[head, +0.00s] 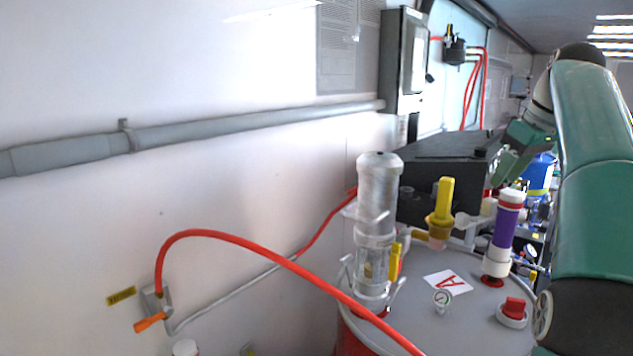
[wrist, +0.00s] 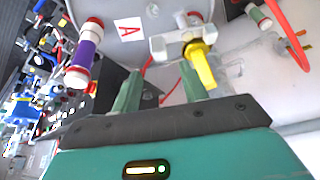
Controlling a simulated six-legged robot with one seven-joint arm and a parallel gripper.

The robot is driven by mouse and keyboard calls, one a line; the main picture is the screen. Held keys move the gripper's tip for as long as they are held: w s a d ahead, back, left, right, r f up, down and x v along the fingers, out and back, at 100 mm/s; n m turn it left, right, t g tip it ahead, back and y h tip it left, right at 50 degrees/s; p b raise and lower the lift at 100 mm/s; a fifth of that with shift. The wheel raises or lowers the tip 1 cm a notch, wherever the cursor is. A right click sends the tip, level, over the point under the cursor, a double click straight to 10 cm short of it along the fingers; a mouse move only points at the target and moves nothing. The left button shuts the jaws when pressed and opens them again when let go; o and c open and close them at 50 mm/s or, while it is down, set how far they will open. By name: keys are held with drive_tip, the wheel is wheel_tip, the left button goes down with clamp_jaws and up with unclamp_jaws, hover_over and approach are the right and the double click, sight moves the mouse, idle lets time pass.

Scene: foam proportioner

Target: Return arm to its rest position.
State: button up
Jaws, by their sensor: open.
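My green arm (head: 597,180) fills the right side of the head view, reaching up and bending over at the top. My gripper (head: 512,160) shows small there, pointing down and left beside the black box. In the wrist view my gripper (wrist: 160,85) has its two green fingers apart with nothing held between them. The yellow valve handle (wrist: 200,65) appears close to the right fingertip in that view; I cannot tell the gap in depth. The same yellow handle (head: 441,205) stands upright on the drum lid in the head view, apart from the gripper.
The grey drum lid (head: 470,325) carries a clear cylinder (head: 376,220), a purple-banded tube (head: 505,230), a gauge (head: 441,299) and a red knob (head: 514,309). A red hose (head: 260,255) arcs from the wall valve. The black box (head: 440,175) stands behind the drum.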

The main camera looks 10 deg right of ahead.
drive_tip(key=s+a+f+m+h, duration=0.15)
drive_tip(key=a+f, duration=0.25)
drive_tip(key=a, duration=0.7)
drive_tip(key=s+a+f+m, duration=0.1)
drive_tip(key=s+a+f, duration=0.15)
drive_tip(key=a, duration=0.95)
drive_tip(key=s+a+f, duration=0.5)
drive_tip(key=s+f, duration=0.2)
drive_tip(key=f, duration=0.3)
drive_tip(key=s+a+f+t, duration=0.1)
drive_tip(key=s+a+f, duration=0.4)
drive_tip(key=s+f, duration=0.3)
wheel_tip(320, 180, down, 2)
drive_tip(key=shift+a+f+m, duration=0.25)
drive_tip(key=shift+a+m, duration=0.1)
drive_tip(key=shift+a, duration=0.05)
